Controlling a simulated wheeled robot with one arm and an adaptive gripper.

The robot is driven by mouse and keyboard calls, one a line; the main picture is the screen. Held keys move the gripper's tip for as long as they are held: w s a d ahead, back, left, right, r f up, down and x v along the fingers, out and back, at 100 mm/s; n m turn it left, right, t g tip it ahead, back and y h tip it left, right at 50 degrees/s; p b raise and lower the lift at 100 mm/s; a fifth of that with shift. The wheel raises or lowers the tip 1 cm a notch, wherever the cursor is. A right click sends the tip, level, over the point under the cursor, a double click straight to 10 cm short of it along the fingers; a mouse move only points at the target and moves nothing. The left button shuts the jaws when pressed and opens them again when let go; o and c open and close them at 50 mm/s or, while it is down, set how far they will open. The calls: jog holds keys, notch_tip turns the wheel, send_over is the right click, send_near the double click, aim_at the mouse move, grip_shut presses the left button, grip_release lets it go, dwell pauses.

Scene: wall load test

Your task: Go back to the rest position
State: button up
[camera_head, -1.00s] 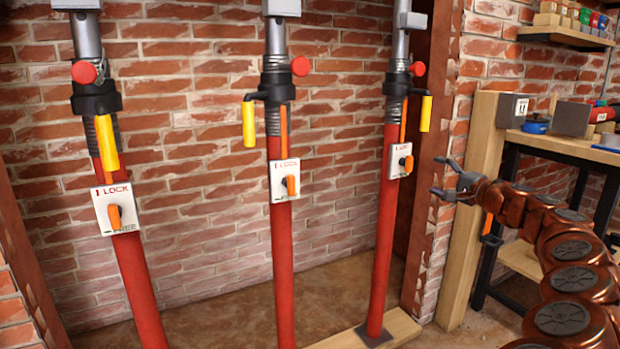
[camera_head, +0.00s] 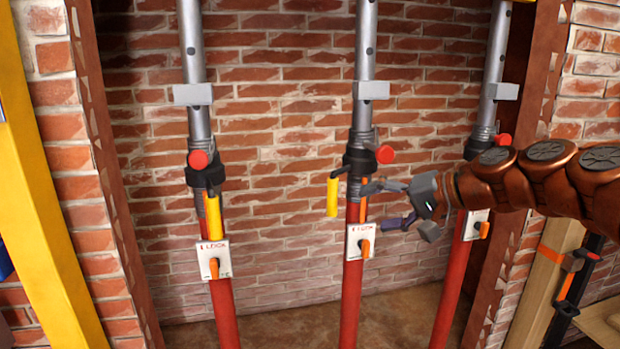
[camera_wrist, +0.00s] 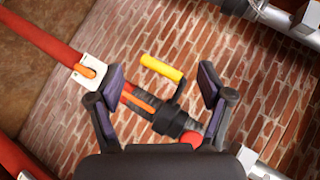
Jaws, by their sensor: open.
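My gripper (camera_head: 385,204) is open and empty in the head view, at the end of my copper-coloured arm reaching in from the right. It appears in front of the middle red prop (camera_head: 351,295), near its collar and lock box. In the wrist view my gripper's two fingers (camera_wrist: 160,100) are spread, and a yellow handle (camera_wrist: 162,67), a black collar (camera_wrist: 171,120) and a red knob show between and beyond them. I cannot tell the exact gap to the prop. The right prop (camera_head: 452,290) is partly hidden behind my arm.
The left prop (camera_head: 223,310) has a white lock box (camera_head: 214,260) with an orange switch and a yellow handle (camera_head: 214,216). A yellow post (camera_head: 50,200) stands at far left. A brick wall (camera_head: 280,180) closes the back. A wooden post (camera_head: 545,285) stands lower right.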

jog(key=s+a+n+g+h+p, duration=0.25)
jog(key=s+p, duration=0.35)
jog(key=s, duration=0.3)
jog(key=s+a+n+g+h+p, duration=0.1)
jog(key=s+a+g+h+p, duration=0.15)
jog(key=s+p, duration=0.5)
jog(key=s+d+g+h+p, duration=0.1)
jog(key=s+d+p, duration=0.4)
jog(key=s, duration=0.5)
jog(key=s+d+g+h+p, duration=0.2)
jog(key=s+d+h+p, duration=0.2)
jog(key=s, duration=0.6)
jog(key=shift+d+r+g+h+p, duration=0.3)
jog(key=shift+d+r+p, duration=0.1)
jog(key=shift+d+p, duration=0.15)
jog(key=shift+m, duration=0.25)
